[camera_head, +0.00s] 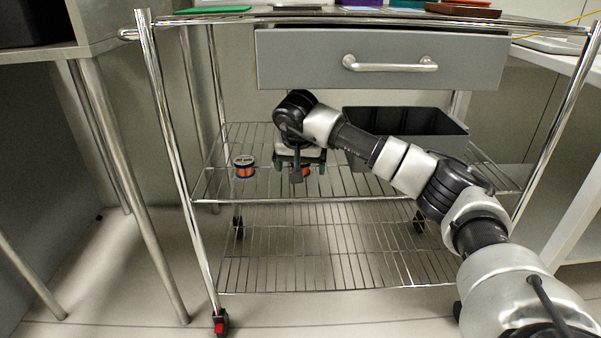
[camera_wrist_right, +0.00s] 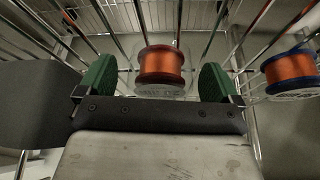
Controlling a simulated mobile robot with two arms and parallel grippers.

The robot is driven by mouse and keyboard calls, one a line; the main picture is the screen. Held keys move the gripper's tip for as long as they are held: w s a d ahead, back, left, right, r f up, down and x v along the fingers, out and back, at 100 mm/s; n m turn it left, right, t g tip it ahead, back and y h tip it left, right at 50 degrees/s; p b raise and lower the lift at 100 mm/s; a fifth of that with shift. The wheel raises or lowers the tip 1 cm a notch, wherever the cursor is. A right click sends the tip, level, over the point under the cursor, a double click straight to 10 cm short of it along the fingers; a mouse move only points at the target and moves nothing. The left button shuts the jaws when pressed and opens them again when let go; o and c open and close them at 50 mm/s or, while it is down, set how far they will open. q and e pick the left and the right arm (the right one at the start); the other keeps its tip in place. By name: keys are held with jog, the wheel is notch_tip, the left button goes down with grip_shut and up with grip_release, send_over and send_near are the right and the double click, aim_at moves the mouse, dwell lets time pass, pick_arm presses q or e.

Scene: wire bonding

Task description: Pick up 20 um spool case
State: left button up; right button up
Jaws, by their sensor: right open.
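Two spools of copper-coloured wire stand on the cart's upper wire shelf. One spool with dark red rims (camera_wrist_right: 161,66) is in the middle of the right wrist view, lined up with the gap between my green fingertips. In the head view it is mostly hidden behind my gripper, with a bit of orange (camera_head: 306,172) showing. The other spool, with blue rims (camera_head: 243,167), stands to the left in the head view and at the right in the wrist view (camera_wrist_right: 291,73). My right gripper (camera_head: 301,165) is open and empty. My left gripper is out of view.
A black bin (camera_head: 405,122) stands on the shelf behind my right arm. Cart posts stand on both sides. The lower shelf (camera_head: 330,262) is empty.

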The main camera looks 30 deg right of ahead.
jog(key=c, duration=1)
jog(key=shift+r, duration=0.15)
